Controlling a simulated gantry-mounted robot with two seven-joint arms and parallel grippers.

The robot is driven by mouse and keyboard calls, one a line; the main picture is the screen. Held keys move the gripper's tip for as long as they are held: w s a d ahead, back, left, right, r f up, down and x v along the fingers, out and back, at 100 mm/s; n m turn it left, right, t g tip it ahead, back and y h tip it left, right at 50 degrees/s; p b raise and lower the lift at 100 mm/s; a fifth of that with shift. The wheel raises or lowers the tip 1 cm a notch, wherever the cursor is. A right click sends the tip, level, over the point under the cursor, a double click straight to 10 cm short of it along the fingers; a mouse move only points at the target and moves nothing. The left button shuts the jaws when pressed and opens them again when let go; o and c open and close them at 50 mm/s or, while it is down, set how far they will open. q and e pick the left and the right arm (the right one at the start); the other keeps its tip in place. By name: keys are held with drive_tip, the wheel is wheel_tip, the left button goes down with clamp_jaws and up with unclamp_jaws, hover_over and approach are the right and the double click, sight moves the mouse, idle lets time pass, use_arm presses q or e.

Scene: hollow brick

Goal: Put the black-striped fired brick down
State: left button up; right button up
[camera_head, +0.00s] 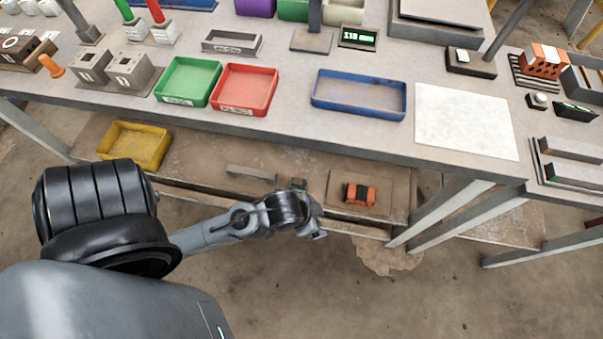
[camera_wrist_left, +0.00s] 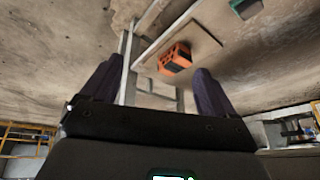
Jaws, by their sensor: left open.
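The black-striped fired brick (camera_head: 359,195) is orange with black bands and lies on a flat brown board (camera_head: 382,209) on the low shelf under the table. It also shows in the left wrist view (camera_wrist_left: 175,59), in line with the gap between my fingers and beyond their tips. My left gripper (camera_head: 317,222) is left of the brick in the head view, apart from it. In the left wrist view its two dark fingers (camera_wrist_left: 159,70) are spread wide with nothing between them. My right gripper is not in view.
The low shelf also holds a yellow tray (camera_head: 135,146), a grey bar (camera_head: 252,172) and a small green-topped item (camera_head: 298,184). Above it, the tabletop edge (camera_head: 300,145) overhangs. Slanted metal legs (camera_head: 440,213) stand right of the brick. On the table, a white sheet (camera_head: 464,120) is bare.

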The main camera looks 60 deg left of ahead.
use_arm(q)
drive_tip(key=shift+n+g, duration=0.4)
drive_tip(key=shift+g, duration=0.3)
drive_tip(key=s+r, duration=0.1)
drive_tip(key=s, duration=0.1)
drive_tip(key=s+r, duration=0.1)
drive_tip(key=s, duration=0.1)
drive_tip(key=shift+r, duration=0.4)
wheel_tip(320, 180, up, 57)
drive_tip(key=p, duration=5.6)
drive_tip(key=shift+f+p, duration=0.2)
drive_tip(key=shift+p, duration=0.15)
